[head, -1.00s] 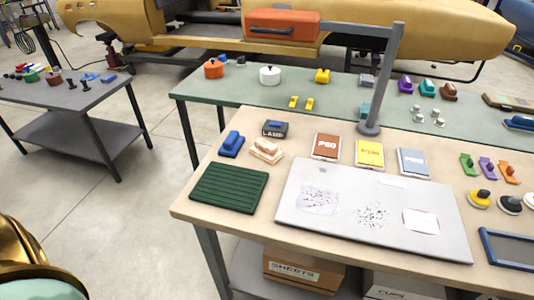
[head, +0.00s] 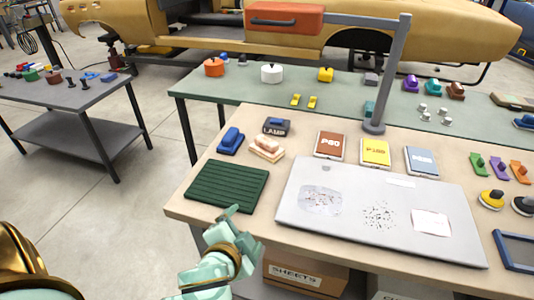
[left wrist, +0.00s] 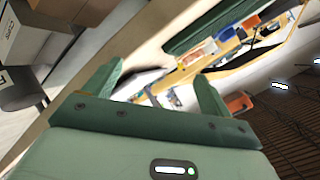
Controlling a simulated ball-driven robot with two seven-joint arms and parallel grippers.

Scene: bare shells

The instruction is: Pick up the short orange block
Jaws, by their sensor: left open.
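A small orange block-like piece (head: 519,172) stands near the right edge of the beige table in the head view, beside a purple one and a green one. I cannot tell for certain that it is the short orange block. My left gripper (head: 246,228) is open and empty at the table's front edge, just in front of the green ribbed mat, far to the left of the orange piece. The left wrist view shows its two fingers (left wrist: 159,70) apart with nothing between them. Orange shapes there are too unclear to name. My right gripper is not in view.
The green ribbed mat (head: 228,186) and a grey board (head: 385,248) cover much of the beige table. Brown, yellow and blue-grey boxes, a blue block (head: 231,139) and a tan block (head: 267,148) stand behind them. A grey lamp post (head: 389,85) rises at the back.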

